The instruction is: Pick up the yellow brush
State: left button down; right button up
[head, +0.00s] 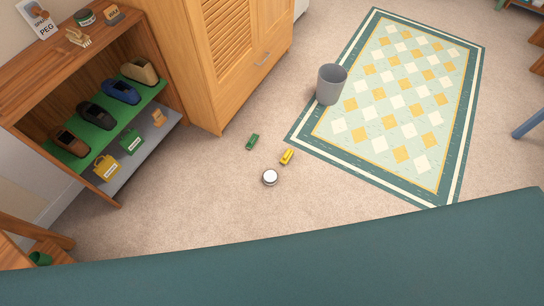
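A small yellow brush (287,157) lies on the beige carpet, just off the near left edge of the patterned rug. A similar green brush-like piece (253,141) lies to its left, a little apart from it. A round tin with a white top (270,177) sits on the carpet just nearer than the yellow brush and to its left. Neither of my grippers is in view.
A grey bin (331,84) stands at the rug's (375,176) left edge. A wooden shelf (110,199) with several shoes is at left, beside a wooden cabinet (232,95). A broad teal surface (320,265) spans the bottom. Carpet around the brush is mostly clear.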

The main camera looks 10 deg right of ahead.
aim_at(289, 152)
jog(key=i+l+u, duration=0.25)
jog(key=u, duration=0.15)
jog(key=i+l+u, duration=0.15)
jog(key=l+u, duration=0.3)
